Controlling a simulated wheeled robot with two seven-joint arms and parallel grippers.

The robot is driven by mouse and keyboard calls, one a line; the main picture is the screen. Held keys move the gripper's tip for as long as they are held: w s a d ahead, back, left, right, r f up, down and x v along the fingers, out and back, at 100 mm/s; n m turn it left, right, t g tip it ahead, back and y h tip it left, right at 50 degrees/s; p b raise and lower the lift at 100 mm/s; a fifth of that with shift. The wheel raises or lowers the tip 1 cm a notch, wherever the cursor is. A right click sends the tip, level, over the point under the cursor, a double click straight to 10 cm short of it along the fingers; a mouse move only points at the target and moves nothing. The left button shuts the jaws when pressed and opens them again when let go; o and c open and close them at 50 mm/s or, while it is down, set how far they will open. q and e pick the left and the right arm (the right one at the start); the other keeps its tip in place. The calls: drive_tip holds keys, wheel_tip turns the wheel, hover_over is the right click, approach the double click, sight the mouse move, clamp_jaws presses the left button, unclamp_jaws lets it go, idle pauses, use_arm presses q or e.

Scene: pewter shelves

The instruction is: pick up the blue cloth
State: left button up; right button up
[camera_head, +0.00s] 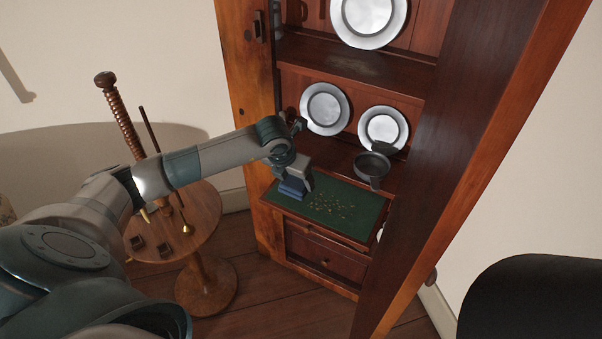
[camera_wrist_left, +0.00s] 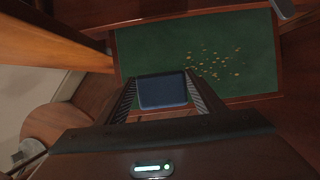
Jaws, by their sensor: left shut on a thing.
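The blue cloth (camera_head: 291,188) is a small folded block at the left part of the green-topped surface of the wooden cabinet. My left gripper (camera_head: 297,180) reaches down over it from the left and is shut on it. In the left wrist view the blue cloth (camera_wrist_left: 162,91) sits between the two fingers of my left gripper (camera_wrist_left: 166,98). I cannot tell whether the cloth still touches the green surface (camera_head: 363,197). My right gripper is not in view.
Small golden bits (camera_head: 331,206) lie on the green surface, also in the left wrist view (camera_wrist_left: 215,62). A dark pan-like vessel (camera_head: 371,168) stands behind. Pewter plates (camera_head: 325,108) lean on the shelves. A round wooden table (camera_head: 203,215) stands left; an open cabinet door (camera_head: 455,150) is at right.

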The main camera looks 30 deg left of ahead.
use_arm(q)
drive_tip(key=shift+s, duration=0.15)
idle(0.8)
drive_tip(key=shift+s+d+r+m+h, duration=0.1)
drive_tip(key=shift+s+d+m+h, duration=0.05)
drive_tip(key=shift+d+m, duration=0.25)
drive_tip(key=shift+s+d+r+m+h, duration=0.1)
drive_tip(key=shift+d+m+h, duration=0.05)
drive_tip(key=shift+d+m, duration=0.25)
drive_tip(key=s+d+r+m+g, duration=0.4)
drive_tip(key=s+d+r+m, duration=0.3)
drive_tip(key=m, duration=1)
drive_tip(key=s+d+r+m+g+p, duration=0.1)
drive_tip(key=s+d+r+m+g, duration=0.4)
drive_tip(key=m, duration=1.3)
wheel_tip(320, 180, up, 2)
drive_tip(key=s+d, duration=0.2)
drive_tip(key=shift+s+d+r, duration=0.2)
drive_tip(key=shift+d, duration=0.2)
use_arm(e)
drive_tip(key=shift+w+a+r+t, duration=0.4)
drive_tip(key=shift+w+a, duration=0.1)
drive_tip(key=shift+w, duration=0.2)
